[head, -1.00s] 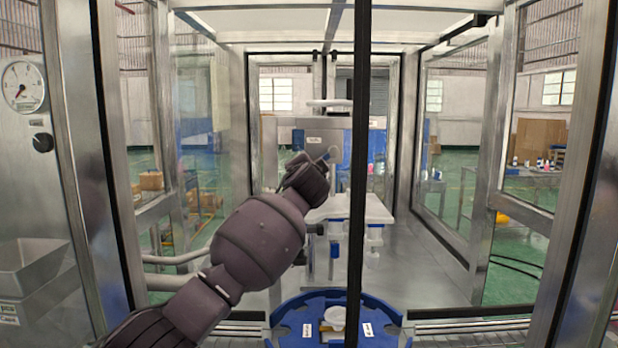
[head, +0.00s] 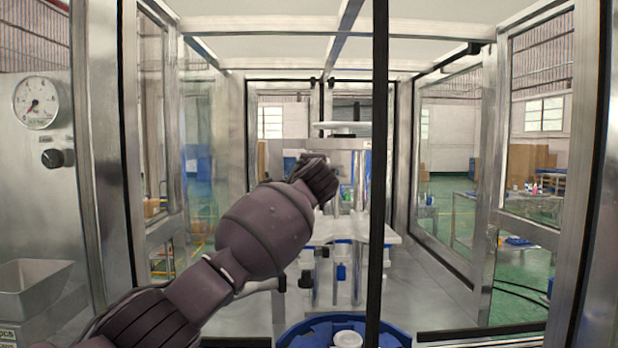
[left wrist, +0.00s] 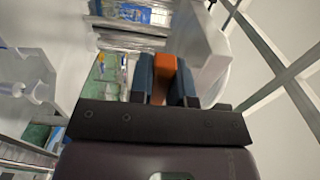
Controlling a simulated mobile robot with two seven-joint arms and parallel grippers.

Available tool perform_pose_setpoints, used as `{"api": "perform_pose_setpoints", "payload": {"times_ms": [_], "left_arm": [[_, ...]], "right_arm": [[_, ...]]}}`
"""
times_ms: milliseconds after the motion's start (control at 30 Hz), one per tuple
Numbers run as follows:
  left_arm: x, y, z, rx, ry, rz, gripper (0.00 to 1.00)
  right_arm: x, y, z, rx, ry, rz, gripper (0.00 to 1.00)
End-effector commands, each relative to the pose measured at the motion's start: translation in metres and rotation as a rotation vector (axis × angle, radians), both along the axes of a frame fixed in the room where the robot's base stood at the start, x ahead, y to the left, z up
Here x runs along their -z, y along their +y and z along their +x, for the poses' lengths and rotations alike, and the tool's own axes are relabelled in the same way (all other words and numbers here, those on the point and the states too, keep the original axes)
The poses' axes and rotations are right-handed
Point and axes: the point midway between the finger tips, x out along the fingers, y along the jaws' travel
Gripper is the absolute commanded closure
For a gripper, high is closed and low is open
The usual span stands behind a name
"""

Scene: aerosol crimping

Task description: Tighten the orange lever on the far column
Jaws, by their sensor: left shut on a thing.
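The orange lever (left wrist: 165,68) shows in the left wrist view, between the two dark blue fingers of my left gripper (left wrist: 163,82). The fingers are shut on it. In the head view my left arm (head: 265,230) reaches in from the lower left to the metal columns (head: 359,180) of the machine. The wrist hides the lever and the fingertips there. A pale block (left wrist: 205,45) stands close beside the right finger in the left wrist view. My right gripper is in neither current view.
A dark upright frame bar (head: 378,120) stands in front of the machine. A blue round fixture (head: 395,335) with a white part is low in front. Metal-framed glass panels (head: 455,160) enclose the sides. A pressure gauge (head: 36,101) is at the left.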

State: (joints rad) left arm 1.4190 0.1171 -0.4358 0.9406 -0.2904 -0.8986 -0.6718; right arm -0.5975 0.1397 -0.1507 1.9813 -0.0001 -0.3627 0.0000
Motion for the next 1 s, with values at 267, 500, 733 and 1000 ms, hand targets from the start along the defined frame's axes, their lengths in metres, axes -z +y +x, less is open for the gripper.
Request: {"api": "perform_pose_setpoints", "payload": {"times_ms": [267,500,733,1000], "left_arm": [[-0.0016,0.0010,-0.0016,-0.004,0.000,0.020,1.00],[-0.0023,0.0010,-0.0017,-0.004,-0.002,0.022,0.80],[-0.0019,0.0007,-0.0017,-0.003,-0.001,0.018,0.56],[-0.0015,0.0006,-0.0016,-0.002,0.000,0.016,0.56]], "right_arm": [[0.0041,-0.0024,-0.0067,0.003,0.015,-0.004,1.00],[0.0063,-0.0032,-0.0101,0.005,0.022,-0.004,1.00],[0.0049,-0.0028,-0.0073,0.003,0.017,-0.004,1.00],[0.0033,-0.0022,-0.0047,0.001,0.012,-0.004,1.00]]}}
